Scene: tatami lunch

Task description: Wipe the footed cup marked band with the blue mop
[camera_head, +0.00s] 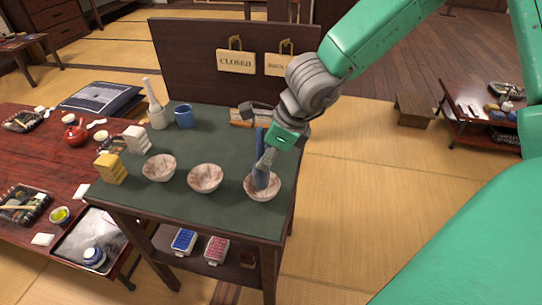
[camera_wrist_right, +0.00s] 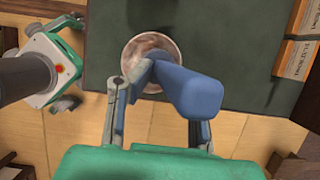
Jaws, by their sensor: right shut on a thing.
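Three pale footed cups with reddish-brown smears stand in a row on the green-topped table (camera_head: 220,139): left (camera_head: 159,168), middle (camera_head: 205,178) and right (camera_head: 262,190). My right gripper (camera_head: 267,158) is shut on the blue mop (camera_head: 261,177) above the right cup. The mop's lower end is inside that cup's outline; contact is unclear. In the right wrist view, the mop (camera_wrist_right: 190,90) partly covers the cup (camera_wrist_right: 147,49).
A white mortar with pestle (camera_head: 156,108), a blue cup (camera_head: 183,117), beige blocks (camera_head: 137,139) and yellow blocks (camera_head: 110,168) stand on the table. A dark board (camera_head: 190,62) with hanging signs rises behind. The shelf below holds a blue-filled box (camera_head: 184,241) and a red-filled box (camera_head: 216,249).

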